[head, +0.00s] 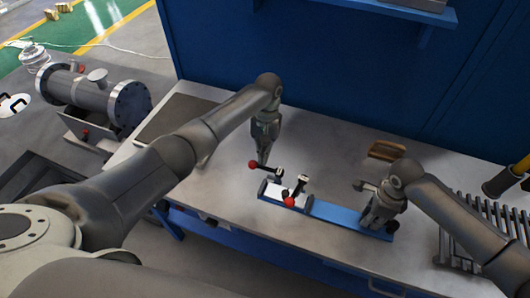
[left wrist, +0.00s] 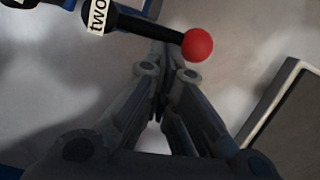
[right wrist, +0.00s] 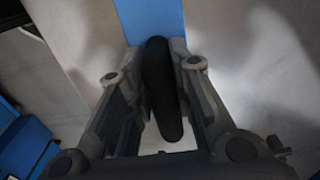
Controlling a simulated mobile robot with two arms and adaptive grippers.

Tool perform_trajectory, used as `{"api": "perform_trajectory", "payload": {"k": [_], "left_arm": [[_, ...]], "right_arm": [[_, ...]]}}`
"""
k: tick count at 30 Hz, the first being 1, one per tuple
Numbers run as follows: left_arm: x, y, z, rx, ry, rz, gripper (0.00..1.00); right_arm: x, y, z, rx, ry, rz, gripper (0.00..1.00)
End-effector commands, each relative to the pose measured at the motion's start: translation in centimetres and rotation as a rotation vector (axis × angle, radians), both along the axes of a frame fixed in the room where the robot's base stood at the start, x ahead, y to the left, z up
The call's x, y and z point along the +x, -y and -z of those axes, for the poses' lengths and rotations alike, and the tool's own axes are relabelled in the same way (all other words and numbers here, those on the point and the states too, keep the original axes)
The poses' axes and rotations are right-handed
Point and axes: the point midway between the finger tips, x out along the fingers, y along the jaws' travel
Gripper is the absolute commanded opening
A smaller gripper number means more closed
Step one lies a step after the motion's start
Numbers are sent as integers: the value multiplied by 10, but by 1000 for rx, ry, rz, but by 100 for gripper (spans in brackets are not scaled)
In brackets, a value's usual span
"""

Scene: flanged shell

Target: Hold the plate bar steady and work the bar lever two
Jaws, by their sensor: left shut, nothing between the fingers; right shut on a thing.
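The blue plate bar (head: 335,214) lies on the grey bench, and its blue end shows in the right wrist view (right wrist: 150,18). My right gripper (head: 372,218) is shut on the dark handle (right wrist: 160,88) at the bar's right end. Lever two (left wrist: 130,22), black with a white "two" label and a red knob (left wrist: 198,45), is at the bar's left end. In the head view its knob (head: 255,164) is just below my left gripper (head: 262,160). That gripper is shut and empty, fingertips close to the lever; I cannot tell if they touch.
A wooden-coloured block (head: 386,151) lies behind the bar's right end. A dark slatted rack (head: 458,235) is at the right. A flat dark panel (head: 178,118) lies at the bench's left. A blue wall (head: 330,75) stands behind. The bench front is clear.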

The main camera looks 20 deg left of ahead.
Motion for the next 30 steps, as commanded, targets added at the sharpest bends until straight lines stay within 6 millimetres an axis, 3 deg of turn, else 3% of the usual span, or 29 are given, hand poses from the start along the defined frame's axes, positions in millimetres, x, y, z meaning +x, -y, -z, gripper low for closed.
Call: {"api": "perform_trajectory", "payload": {"k": [11,30], "left_arm": [[-13,-5,2,-1,-6,-154,0],[-55,-4,3,-1,-8,-746,0]], "right_arm": [[1,0,0,0,2,2,0],[1,0,0,0,2,1,0]]}}
